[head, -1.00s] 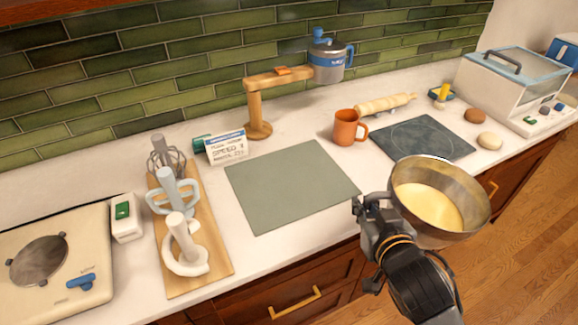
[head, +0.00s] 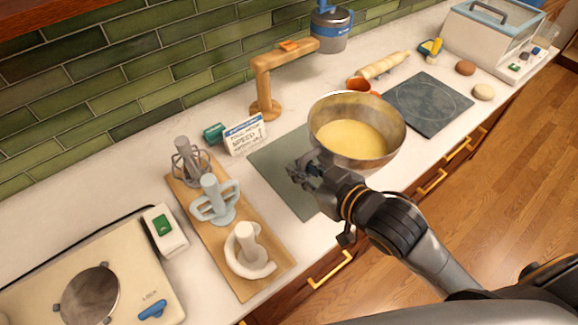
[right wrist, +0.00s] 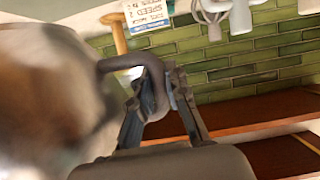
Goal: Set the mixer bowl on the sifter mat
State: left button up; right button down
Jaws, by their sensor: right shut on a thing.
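The mixer bowl (head: 392,148) is a metal bowl with pale yellow batter inside. My right gripper (head: 312,172) is shut on its handle and holds it level or nearly so, apparently above the counter. The right wrist view shows the jaws (right wrist: 162,100) around the curved grey handle (right wrist: 140,64), with the blurred bowl (right wrist: 45,95) at left. The grey-green mat (head: 292,192), likely the sifter mat, lies flat in front of the wooden sifter stand (head: 264,85). The bowl and gripper cover its right part in the head view. My left gripper is not in view.
A board (head: 265,278) with mixer attachments lies left of the mat. A sign card (head: 246,136) stands behind it.

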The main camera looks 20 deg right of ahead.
jog(key=w+f, duration=0.3)
jog(key=w, duration=0.1)
jog(key=w+a+f, duration=0.1)
jog(key=w+f, duration=0.3)
jog(key=w+a+f, duration=0.1)
jog(key=w+f, duration=0.2)
jog(key=w, duration=0.1)
jog(key=shift+a+f, duration=0.25)
jog(key=shift+f, duration=0.55)
jog(key=c, duration=1.7)
grip_release()
jog(key=shift+s+f, duration=0.15)
jog(key=shift+f, duration=0.05)
jog(key=shift+c, duration=0.2)
jog(key=o, duration=0.3)
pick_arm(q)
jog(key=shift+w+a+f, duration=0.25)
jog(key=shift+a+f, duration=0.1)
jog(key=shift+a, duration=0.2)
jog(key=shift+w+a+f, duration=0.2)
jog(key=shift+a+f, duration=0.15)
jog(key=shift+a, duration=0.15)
pick_arm(e)
jog(key=shift+o, duration=0.5)
